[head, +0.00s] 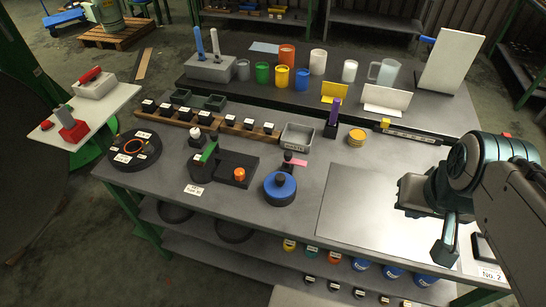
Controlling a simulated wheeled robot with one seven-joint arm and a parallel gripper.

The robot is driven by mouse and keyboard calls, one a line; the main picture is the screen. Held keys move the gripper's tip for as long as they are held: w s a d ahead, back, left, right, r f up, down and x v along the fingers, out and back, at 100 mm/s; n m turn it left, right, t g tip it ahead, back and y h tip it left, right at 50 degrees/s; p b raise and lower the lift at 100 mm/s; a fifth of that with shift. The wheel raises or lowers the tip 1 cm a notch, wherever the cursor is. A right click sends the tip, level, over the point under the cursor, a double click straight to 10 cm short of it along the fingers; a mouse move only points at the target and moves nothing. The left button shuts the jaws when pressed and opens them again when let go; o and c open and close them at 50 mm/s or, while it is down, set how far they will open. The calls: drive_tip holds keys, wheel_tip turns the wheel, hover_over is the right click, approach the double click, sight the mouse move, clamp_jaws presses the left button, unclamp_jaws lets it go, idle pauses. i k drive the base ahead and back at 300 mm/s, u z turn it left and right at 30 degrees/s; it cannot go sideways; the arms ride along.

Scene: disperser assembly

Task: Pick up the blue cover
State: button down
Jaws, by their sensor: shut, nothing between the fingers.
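My gripper (443,255) is at the right, over the right part of the table, well apart from the blue cover.
A pink-handled item (294,162) stands just behind the blue cover. A dark stand with an orange cap (239,174) is to its left. A grey metal tray (297,138) is behind. A bare grey mat (375,210) lies between cover and gripper.

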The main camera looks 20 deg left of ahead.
sight(279, 185)
drive_tip(key=z, duration=1.55)
drive_tip(key=k, duration=1.35)
drive_tip(key=u, duration=1.55)
drive_tip(key=i, duration=1)
